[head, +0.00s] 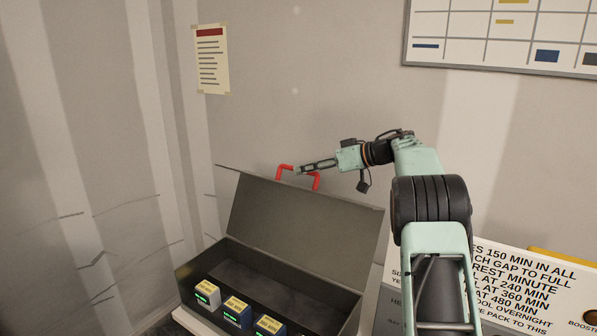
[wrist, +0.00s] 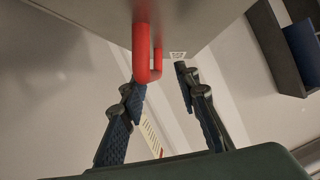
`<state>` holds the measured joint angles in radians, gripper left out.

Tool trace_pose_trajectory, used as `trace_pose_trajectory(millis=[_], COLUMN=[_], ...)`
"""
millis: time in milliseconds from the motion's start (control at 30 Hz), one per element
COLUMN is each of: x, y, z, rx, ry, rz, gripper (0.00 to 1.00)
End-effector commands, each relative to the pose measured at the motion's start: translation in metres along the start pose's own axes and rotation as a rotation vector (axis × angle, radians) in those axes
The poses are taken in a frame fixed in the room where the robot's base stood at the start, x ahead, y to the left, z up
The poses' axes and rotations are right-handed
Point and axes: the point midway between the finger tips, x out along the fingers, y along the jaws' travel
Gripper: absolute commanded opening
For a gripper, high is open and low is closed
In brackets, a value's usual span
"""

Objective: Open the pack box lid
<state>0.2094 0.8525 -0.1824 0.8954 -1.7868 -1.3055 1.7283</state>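The pack box (head: 190,282) is dark grey and stands at the lower middle of the head view. Its lid (head: 300,225) is raised steeply at the back edge, and the dark inside shows. A red handle (head: 283,172) is on the lid's upper edge. My gripper (head: 300,170) is at this handle. In the wrist view my gripper (wrist: 160,84) has its fingers apart. The red handle (wrist: 142,48) reaches down close to the left finger, with a gap to the right finger. I cannot tell whether the left finger touches it.
Several small packs (head: 238,312) with yellow labels and green lights sit along the box's front. A white text board (head: 535,290) stands at the lower right. A notice (head: 211,60) and a wall chart (head: 500,38) are on the wall close behind the lid.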

Motion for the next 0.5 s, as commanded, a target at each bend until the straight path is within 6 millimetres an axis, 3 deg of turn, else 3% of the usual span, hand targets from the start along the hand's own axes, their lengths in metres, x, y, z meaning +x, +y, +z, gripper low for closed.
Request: trace_pose_trajectory(millis=[200,500], x=[-0.049,-0.083], y=[0.001,0.0], z=[-0.001,0.0], rx=[0.0,-0.001], ry=[0.002,0.001], rz=[0.003,0.0], gripper=[0.29,0.29])
